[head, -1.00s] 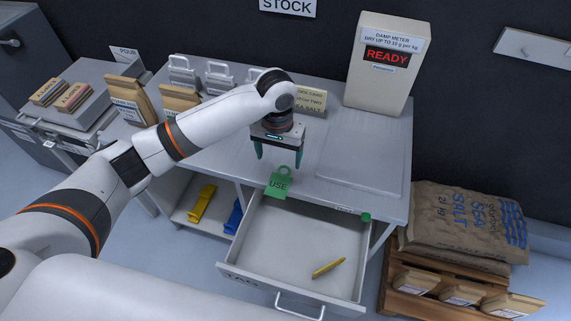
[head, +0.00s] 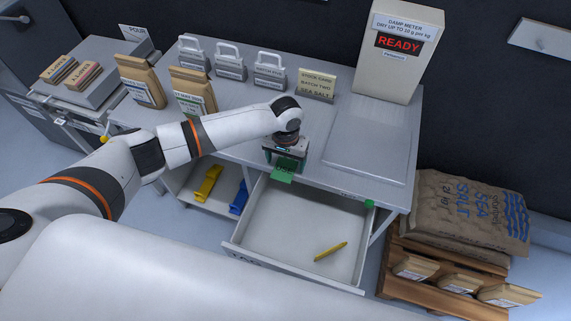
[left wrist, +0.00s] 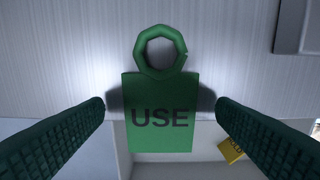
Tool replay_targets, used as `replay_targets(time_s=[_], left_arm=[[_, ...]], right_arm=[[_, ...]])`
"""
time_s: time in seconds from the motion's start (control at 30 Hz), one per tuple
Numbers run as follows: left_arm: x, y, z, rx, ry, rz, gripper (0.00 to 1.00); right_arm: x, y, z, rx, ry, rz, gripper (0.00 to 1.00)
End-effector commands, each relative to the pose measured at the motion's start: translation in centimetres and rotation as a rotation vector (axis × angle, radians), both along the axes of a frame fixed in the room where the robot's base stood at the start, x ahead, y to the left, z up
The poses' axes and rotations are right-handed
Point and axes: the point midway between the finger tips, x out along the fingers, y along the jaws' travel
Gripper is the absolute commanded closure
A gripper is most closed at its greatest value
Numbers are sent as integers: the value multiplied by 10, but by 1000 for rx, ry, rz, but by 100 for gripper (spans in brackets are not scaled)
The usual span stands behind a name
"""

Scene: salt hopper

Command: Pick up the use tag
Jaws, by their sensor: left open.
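The green use tag (head: 283,171) lies at the front edge of the table above the open drawer, partly hidden by my left gripper in the head view. In the left wrist view the tag (left wrist: 160,110) shows whole, with its ring at the top and the word USE on its plate. Its lower part sticks out past the table edge. My left gripper (head: 284,160) is over the tag, pointing down. Its two green fingers are open, one on each side of the plate, with a gap on both sides. My right gripper is not in view.
The open drawer (head: 258,237) below holds a yellow tag (head: 330,251). Handled metal holders (head: 230,62), paper bags (head: 142,82) and a stock card (head: 316,85) stand at the table's back. The damp meter (head: 393,52) reads READY.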

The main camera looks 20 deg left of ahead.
Motion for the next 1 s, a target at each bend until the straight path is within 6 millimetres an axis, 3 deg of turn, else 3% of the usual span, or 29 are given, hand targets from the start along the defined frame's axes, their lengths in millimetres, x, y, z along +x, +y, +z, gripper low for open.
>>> replay_targets(time_s=[0.53,0.83,1.0], left_arm=[[0,0,-7,0,0,0,20],[0,0,-7,0,-1,0,67],[0,0,-7,0,-1,0,68]], right_arm=[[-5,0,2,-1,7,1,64],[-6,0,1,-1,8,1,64],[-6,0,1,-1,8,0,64]])
